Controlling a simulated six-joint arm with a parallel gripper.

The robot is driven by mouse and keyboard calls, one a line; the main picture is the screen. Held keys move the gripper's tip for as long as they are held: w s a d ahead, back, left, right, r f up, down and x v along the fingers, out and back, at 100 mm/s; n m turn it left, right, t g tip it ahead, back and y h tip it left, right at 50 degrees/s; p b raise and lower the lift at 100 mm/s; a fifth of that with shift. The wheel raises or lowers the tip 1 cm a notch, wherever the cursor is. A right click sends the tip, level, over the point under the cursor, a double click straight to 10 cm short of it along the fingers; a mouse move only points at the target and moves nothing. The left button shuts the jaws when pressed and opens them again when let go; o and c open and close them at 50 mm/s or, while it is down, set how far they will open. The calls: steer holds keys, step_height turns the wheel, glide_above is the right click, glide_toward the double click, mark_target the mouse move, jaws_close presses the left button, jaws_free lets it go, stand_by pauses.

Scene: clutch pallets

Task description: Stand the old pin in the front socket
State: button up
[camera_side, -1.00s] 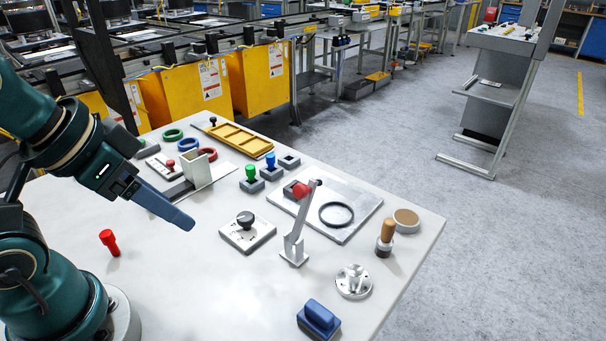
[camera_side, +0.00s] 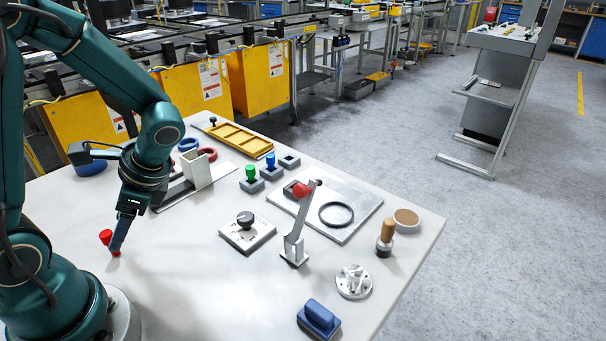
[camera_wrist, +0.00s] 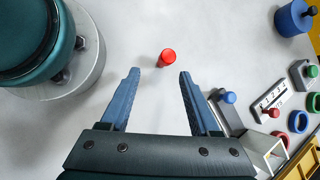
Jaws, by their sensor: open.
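A red pin (camera_side: 107,240) with a wide head stands on the bare table near my base; it also shows in the wrist view (camera_wrist: 167,58). My gripper (camera_side: 117,247) is open and points down beside it, partly overlapping it in the side view. In the wrist view the pin lies just beyond the gap between my open fingertips (camera_wrist: 160,74), and nothing is held. A green pin (camera_side: 251,172) and a blue pin (camera_side: 270,160) stand in small grey sockets in mid-table. No label marks which pin is old.
A black-knobbed block (camera_side: 247,234), white box (camera_side: 197,170), yellow tray (camera_side: 240,139), wooden-handled tool (camera_side: 386,234) and blue block (camera_side: 319,317) stand about. The table's front left is mostly clear.

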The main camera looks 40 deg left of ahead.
mark_target(107, 233)
steer(key=a, duration=0.1)
steer(key=s+a+f+m+g, duration=0.1)
steer(key=a+f+m+g+y, duration=0.1)
steer(key=shift+s, duration=0.25)
steer(key=shift+x, duration=2.5)
jaws_close()
